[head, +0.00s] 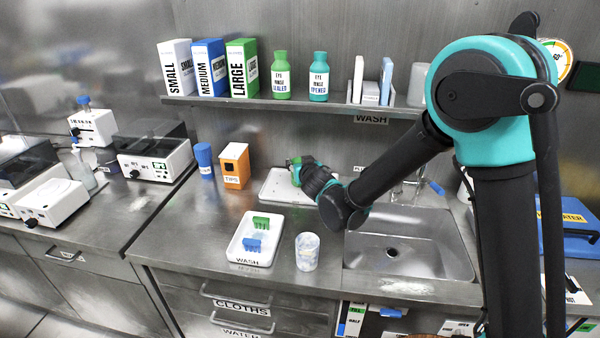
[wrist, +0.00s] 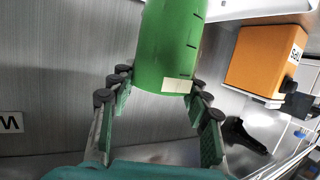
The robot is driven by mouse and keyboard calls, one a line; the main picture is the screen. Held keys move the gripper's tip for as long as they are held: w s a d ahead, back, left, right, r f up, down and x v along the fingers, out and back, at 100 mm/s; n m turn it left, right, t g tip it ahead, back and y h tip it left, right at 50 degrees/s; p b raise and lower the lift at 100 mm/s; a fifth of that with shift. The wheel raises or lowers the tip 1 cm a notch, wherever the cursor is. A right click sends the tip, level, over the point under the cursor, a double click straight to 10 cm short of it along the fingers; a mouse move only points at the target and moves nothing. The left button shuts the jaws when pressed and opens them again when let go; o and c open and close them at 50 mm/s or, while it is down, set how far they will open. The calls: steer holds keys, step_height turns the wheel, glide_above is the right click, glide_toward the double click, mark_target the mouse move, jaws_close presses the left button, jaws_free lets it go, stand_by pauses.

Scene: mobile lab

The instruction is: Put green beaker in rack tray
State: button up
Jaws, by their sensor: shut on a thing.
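The green beaker (wrist: 170,45) has dark graduation marks and a pale label patch, and fills the upper middle of the wrist view. My gripper (wrist: 158,92) is shut on it, with finger pads on both sides. In the head view, my gripper (head: 299,165) is over the back of the counter, left of the sink, and only a small green part shows beside it. Below it is a flat white tray (head: 272,190), partly hidden by my arm. No label on this tray can be read, so I cannot tell if it is the rack tray.
A white WASH tray (head: 242,251) holds a green and a blue piece. A whitish cup (head: 307,252) stands beside it. An orange TIPS box (head: 235,166) and blue bottle (head: 204,160) stand left of my gripper. A shelf (head: 300,104) with boxes and bottles is above; a sink (head: 425,262) is right.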

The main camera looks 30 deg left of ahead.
steer(key=shift+f, duration=1.75)
steer(key=shift+f, duration=0.1)
steer(key=o, duration=1.1)
steer(key=shift+s+r, duration=0.15)
steer(key=shift+r, duration=0.05)
steer(key=v, duration=1.1)
steer(key=shift+s+d, duration=0.25)
steer(key=shift+d, duration=0.05)
steer(key=shift+r, duration=0.1)
